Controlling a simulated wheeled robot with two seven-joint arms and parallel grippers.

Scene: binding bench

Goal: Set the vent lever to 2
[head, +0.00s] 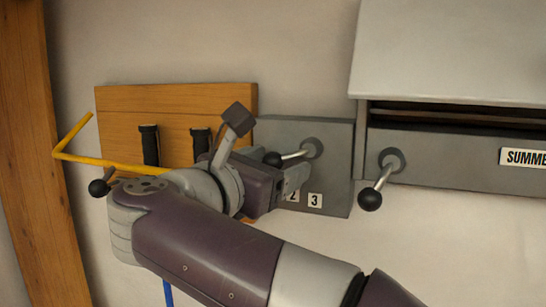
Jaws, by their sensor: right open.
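The vent lever, a pale metal rod with a black ball knob (272,159), pivots on a grey plate (335,175) on the wall. It points left and slightly down from its round hub (312,148). The number labels 2 and 3 (315,200) show low on the plate; the 2 is partly covered by my gripper, and anything further left is hidden. My right gripper (294,181) is open, in front of the plate just below the lever rod. I cannot tell whether it touches the lever. My left gripper is not in view.
A second lever with a black knob (370,199) sits on a grey cabinet (440,160) at right, beside a partly cut-off label "SUMME". A wooden board (120,98) with black handles (150,145) and a bent yellow rod (85,158) are behind my arm. Another black knob (98,187) shows at left.

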